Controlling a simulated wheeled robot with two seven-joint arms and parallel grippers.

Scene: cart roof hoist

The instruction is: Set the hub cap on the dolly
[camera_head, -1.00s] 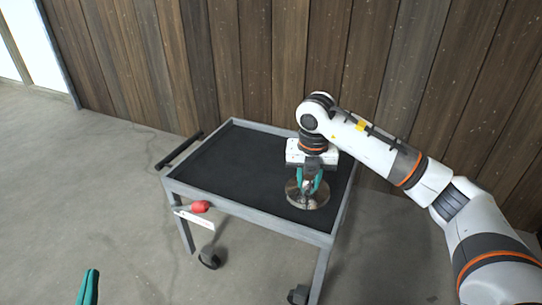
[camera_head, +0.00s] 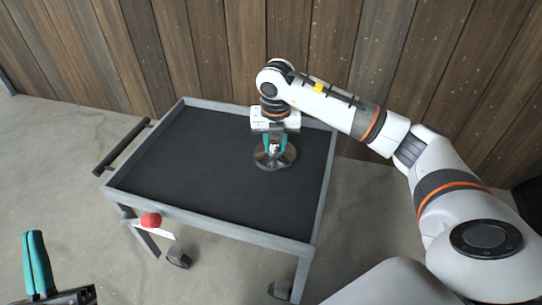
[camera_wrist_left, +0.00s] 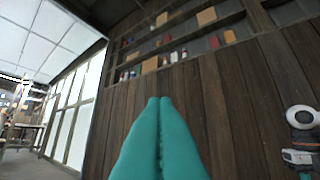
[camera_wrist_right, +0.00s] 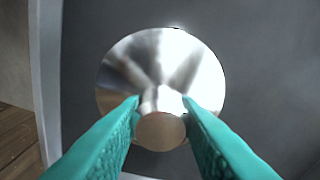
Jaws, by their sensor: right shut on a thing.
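The hub cap (camera_head: 265,160) is a round, shiny metal disc with a knob in its middle. My right gripper (camera_head: 277,146) is shut on the knob from above, with a teal finger on each side. The right wrist view shows the hub cap (camera_wrist_right: 120,85) below the fingers (camera_wrist_right: 160,105). The disc looks level over the right part of the dolly's black top (camera_head: 200,165); I cannot tell whether it touches. My left gripper (camera_head: 38,262) is away at the lower left. Its fingers (camera_wrist_left: 160,125) are together and empty in the left wrist view.
The dolly has a raised grey rim (camera_head: 215,228), a dark push handle (camera_head: 122,147) at left and casters below. A red knob (camera_head: 151,220) with a white tag is at its front left. The rest of its top is bare. A wooden wall (camera_head: 190,50) stands behind.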

